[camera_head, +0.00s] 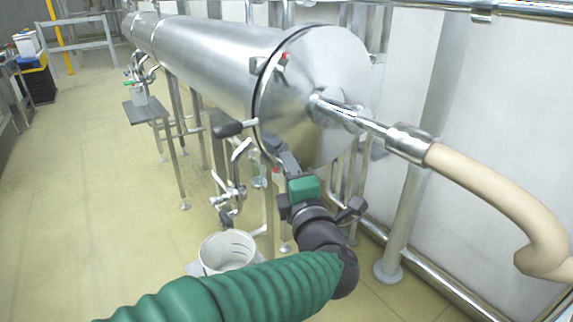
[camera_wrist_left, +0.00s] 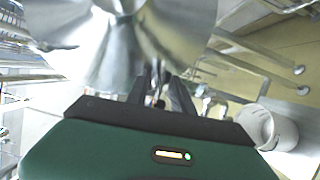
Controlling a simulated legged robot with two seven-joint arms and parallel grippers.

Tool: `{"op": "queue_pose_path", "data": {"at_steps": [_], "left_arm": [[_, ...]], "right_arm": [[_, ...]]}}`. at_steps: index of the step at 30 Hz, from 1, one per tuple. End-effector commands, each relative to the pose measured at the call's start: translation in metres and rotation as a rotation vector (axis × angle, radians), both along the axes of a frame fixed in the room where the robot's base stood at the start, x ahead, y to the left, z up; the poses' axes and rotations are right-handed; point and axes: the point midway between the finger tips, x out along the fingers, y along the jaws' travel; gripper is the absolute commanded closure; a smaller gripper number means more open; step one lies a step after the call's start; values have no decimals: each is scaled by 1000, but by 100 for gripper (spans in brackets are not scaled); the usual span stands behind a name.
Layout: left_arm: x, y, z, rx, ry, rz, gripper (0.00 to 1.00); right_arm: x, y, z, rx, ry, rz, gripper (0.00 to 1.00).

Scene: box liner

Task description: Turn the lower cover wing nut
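The steel tank (camera_head: 215,55) has a round end cover (camera_head: 325,70) with a dark seam around its rim. My left gripper (camera_head: 283,158) is at the lower left edge of this cover. A small red-tipped part (camera_head: 276,169) shows beside its fingers; the lower wing nut itself is not clear here, being mostly behind the gripper. In the left wrist view, my left gripper's two dark fingers (camera_wrist_left: 160,92) stand apart below the shiny cover (camera_wrist_left: 125,40). A small dark part (camera_wrist_left: 158,102) shows between them; I cannot tell whether they touch it. My right gripper is not in view.
A steel pipe with a beige hose (camera_head: 490,190) leaves the cover to the right. A white bucket (camera_head: 227,250) stands below, near valve piping (camera_head: 228,195).

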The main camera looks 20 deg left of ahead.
Motion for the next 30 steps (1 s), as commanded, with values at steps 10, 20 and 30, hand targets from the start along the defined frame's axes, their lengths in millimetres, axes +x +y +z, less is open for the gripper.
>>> {"op": "queue_pose_path", "data": {"at_steps": [10, 20, 30], "left_arm": [[1, 5, -1, -5, 1, 0, 100], [1, 6, -2, -4, 3, 6, 100], [1, 7, 0, 10, 24, 7, 100]], "right_arm": [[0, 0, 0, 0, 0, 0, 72], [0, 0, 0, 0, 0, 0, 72], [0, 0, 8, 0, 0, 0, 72]]}}
